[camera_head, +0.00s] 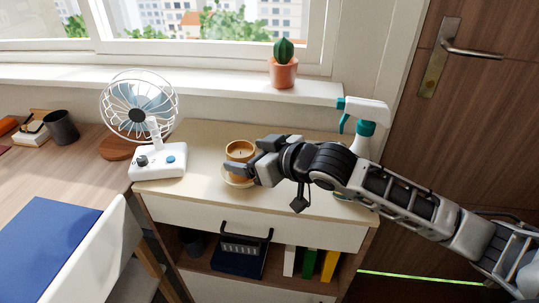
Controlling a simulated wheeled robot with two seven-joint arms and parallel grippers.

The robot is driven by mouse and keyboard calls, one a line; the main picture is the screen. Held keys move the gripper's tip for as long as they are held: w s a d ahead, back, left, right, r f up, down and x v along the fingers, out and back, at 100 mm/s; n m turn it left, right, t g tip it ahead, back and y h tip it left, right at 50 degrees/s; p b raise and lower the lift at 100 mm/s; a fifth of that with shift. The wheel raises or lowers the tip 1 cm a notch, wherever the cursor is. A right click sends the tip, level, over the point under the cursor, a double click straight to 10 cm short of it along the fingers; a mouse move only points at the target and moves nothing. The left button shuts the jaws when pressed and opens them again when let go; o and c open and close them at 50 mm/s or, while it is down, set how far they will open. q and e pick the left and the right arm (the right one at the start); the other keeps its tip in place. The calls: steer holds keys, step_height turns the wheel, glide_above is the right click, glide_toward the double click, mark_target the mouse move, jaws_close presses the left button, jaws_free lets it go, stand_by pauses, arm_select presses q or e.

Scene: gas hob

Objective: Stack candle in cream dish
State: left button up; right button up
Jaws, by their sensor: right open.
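The candle appears to sit in or on the dish, but the exact contact is hidden. My right gripper (247,158) reaches in from the right and is open, with its fingers at the candle's right and front side. Whether a finger touches the candle cannot be told. My left gripper is not in view.
A white desk fan (158,162) stands left of the candle. A spray bottle (357,145) stands behind my right arm. A potted cactus (283,74) is on the windowsill. The cabinet's front edge lies close below the dish. A desk and white chair are left.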

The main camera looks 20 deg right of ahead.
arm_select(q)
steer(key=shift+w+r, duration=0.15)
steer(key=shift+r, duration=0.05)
arm_select(e)
steer(key=v, duration=0.7)
steer(key=shift+s+r, duration=0.1)
